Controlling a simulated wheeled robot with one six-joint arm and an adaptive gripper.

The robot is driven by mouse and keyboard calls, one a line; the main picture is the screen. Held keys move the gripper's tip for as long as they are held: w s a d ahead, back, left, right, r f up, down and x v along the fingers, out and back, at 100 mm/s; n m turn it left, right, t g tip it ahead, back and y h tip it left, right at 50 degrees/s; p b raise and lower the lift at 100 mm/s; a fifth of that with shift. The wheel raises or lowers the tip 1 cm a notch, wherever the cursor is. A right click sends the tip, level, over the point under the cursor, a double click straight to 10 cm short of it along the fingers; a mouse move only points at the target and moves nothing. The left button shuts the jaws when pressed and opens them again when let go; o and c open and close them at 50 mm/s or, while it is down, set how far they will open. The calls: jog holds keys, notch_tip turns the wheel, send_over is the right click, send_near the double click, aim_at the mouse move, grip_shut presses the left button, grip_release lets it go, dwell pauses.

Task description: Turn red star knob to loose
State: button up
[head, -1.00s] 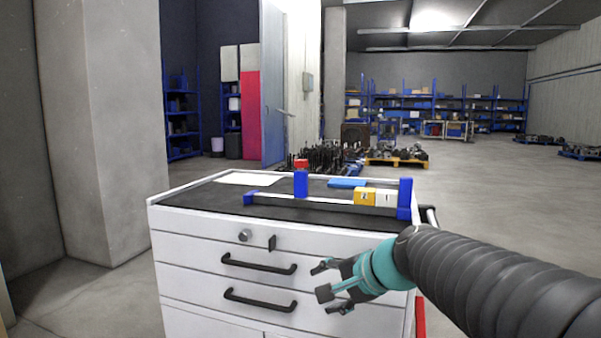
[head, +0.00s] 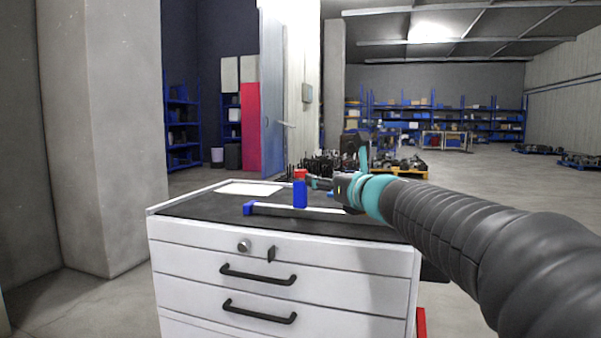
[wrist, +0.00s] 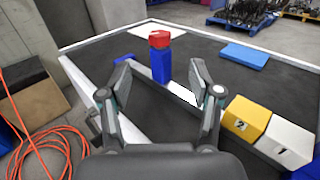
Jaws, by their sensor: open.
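The red star knob (head: 299,174) sits on top of an upright blue post (head: 300,194) on the workbench cabinet. In the wrist view the red knob (wrist: 159,39) is beyond my fingertips, roughly midway between them, with the blue post (wrist: 161,66) under it. My gripper (wrist: 160,82) is open and empty, its two fingers spread apart. In the head view my gripper (head: 335,187) is just right of the knob, and my arm hides the right part of the bench top. The wrist view shows a gap between fingertips and knob.
A yellow block marked 2 (wrist: 240,122) and a white block marked 1 (wrist: 286,143) stand to the right of my gripper. A blue flat block (wrist: 244,56) lies behind. A white sheet (head: 249,188) lies at the back left. The dark bench top (head: 205,208) is mostly clear at the left.

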aim_at(304, 172)
jog(key=p+x, duration=0.1)
jog(key=x, duration=1.1)
jog(key=shift+w, duration=0.1)
jog(key=shift+p, duration=0.35)
jog(key=c, duration=1.2)
